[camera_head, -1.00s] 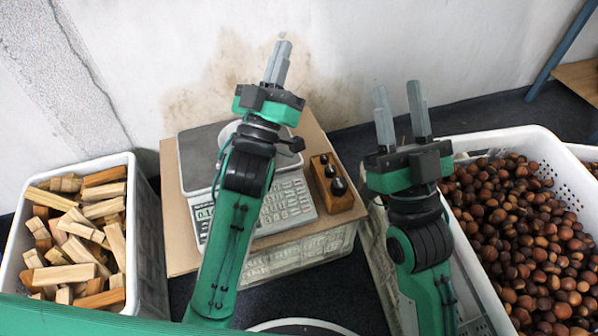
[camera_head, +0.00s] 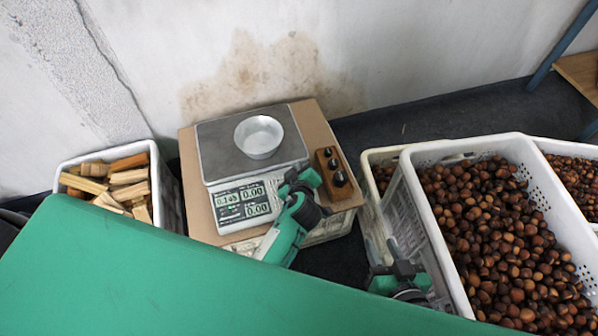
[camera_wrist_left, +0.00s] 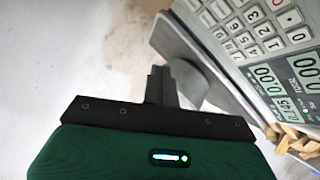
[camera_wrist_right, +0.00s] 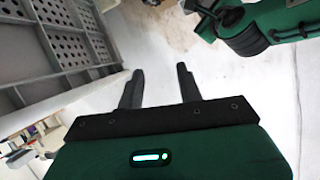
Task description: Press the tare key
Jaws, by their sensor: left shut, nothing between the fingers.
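My left gripper (camera_head: 290,178) is at the right part of the front panel and covers most of the keys. In the left wrist view its fingers (camera_wrist_left: 160,86) are shut and empty, with the keypad (camera_wrist_left: 262,22) to their upper right. I cannot tell the tare key or any contact. My right gripper (camera_head: 398,258) is low beside the chestnut crate; its fingers (camera_wrist_right: 158,85) are apart and empty in the right wrist view.
A wooden block with dark knobs (camera_head: 333,172) sits right of the scale, close to my left gripper. A crate of wood pieces (camera_head: 166,190) stands left. White crates of chestnuts (camera_head: 436,235) stand right. My green body fills the lower foreground.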

